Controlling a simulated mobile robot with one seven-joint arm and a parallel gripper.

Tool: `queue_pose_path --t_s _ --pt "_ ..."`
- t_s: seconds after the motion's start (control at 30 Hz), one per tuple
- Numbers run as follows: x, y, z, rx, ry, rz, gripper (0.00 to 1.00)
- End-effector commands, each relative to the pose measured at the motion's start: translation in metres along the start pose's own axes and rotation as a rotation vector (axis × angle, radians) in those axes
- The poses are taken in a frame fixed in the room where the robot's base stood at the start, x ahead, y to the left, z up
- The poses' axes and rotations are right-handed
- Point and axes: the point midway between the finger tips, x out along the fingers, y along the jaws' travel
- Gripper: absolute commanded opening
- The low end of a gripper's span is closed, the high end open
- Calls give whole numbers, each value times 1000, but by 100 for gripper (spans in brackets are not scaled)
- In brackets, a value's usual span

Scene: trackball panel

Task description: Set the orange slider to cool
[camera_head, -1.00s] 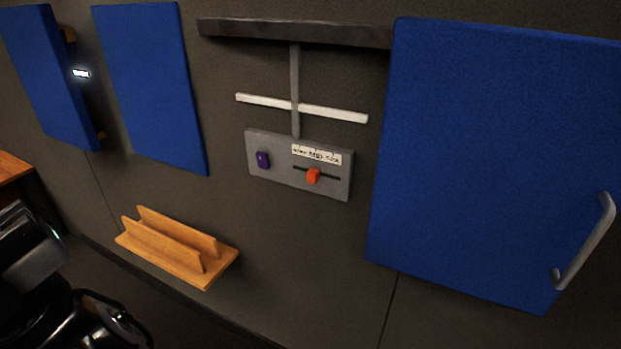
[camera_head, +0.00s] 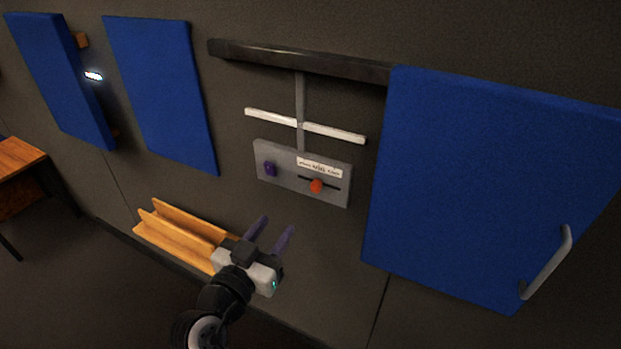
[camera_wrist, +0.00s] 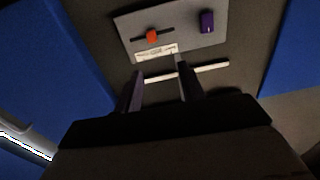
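The orange slider (camera_head: 317,186) sits near the middle of a dark horizontal slot on the grey panel (camera_head: 288,187). A white label strip (camera_head: 320,167) is above the slot; its words are too small to read surely. The slider also shows in the wrist view (camera_wrist: 152,36), where the panel appears upside down. My gripper (camera_head: 270,230) is below and left of the panel in the head view, its two purple fingers apart and pointing up toward it. In the wrist view the gripper (camera_wrist: 158,85) is open and empty, apart from the slider.
A purple knob (camera_head: 270,169) is on the panel's left. A white bar (camera_head: 335,133) crosses above. A wooden rack (camera_head: 180,230) is on the wall behind my gripper. Blue boards (camera_head: 480,180) flank the panel; the right one has a grey handle (camera_head: 548,262).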

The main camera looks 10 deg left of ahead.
Motion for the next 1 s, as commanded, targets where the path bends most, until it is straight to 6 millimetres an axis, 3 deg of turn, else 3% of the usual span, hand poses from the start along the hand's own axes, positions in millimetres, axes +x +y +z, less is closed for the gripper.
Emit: queue_pose_path --t_s 0.1,0.37,0.43,0.7,1.0 --pt "3 11 6 -4 -15 46 40" --pt "28 12 10 0 -11 46 40" --pt "44 13 1 -6 -13 48 40" --pt "101 14 2 -6 -14 44 40" --pt "135 15 5 -5 -14 41 40"
